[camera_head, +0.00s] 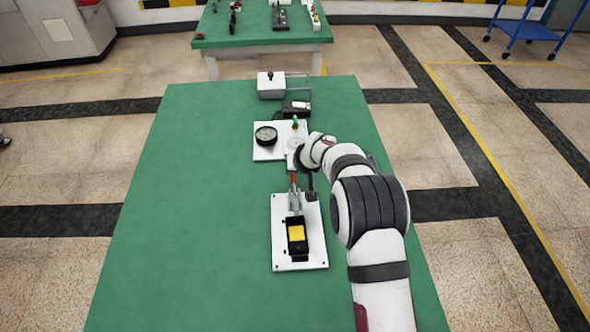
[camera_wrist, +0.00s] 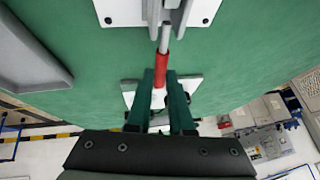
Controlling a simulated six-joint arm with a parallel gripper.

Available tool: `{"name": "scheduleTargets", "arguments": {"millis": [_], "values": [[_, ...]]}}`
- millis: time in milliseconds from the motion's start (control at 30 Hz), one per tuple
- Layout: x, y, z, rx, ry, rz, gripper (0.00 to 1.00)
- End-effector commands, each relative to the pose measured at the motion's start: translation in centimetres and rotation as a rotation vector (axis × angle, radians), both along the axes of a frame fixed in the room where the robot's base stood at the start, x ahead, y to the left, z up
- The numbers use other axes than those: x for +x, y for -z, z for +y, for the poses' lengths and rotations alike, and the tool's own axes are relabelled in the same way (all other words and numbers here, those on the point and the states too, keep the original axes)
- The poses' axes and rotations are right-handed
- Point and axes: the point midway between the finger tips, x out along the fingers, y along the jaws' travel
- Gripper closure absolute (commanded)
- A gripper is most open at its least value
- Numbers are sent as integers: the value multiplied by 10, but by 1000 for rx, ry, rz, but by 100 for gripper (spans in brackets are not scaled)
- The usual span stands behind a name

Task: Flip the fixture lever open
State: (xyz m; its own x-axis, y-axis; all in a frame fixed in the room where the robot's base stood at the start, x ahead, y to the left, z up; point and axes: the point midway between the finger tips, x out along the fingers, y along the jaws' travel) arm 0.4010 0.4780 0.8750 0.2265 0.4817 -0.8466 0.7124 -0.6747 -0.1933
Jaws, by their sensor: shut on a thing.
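The fixture (camera_head: 283,250) is a white plate with bolts at its corners, lying on the green table. It carries a black holder with a yellow block (camera_head: 296,233) and a grey metal clamp at its far end. The clamp's lever has a red handle (camera_head: 293,179), which points away from the block in the head view. In the wrist view the red handle (camera_wrist: 162,62) runs from the metal clamp (camera_wrist: 166,20) down between my two dark green fingers. My gripper (camera_wrist: 162,84) is shut on the handle's end; the arm partly hides this in the head view.
Beyond the fixture stand a white panel with a round black gauge (camera_head: 265,136) and a green-topped part, a small black box (camera_head: 296,109), and a white box with a black knob (camera_head: 271,86). The table's left side (camera_head: 180,220) is clear.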

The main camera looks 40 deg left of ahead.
Motion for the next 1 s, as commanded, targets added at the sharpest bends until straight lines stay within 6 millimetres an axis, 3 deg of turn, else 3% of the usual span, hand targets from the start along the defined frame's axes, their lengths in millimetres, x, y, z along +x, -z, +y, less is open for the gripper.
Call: {"name": "scheduleTargets", "arguments": {"millis": [67, 100, 267, 633, 1000], "values": [[-1, -1, 1, 1, -1, 1, 100], [-1, -1, 1, 1, -1, 1, 77], [0, -1, 1, 1, -1, 1, 50], [-2, -10, -4, 1, 0, 1, 50], [-27, -104, -57, 3, 1, -1, 50]]}}
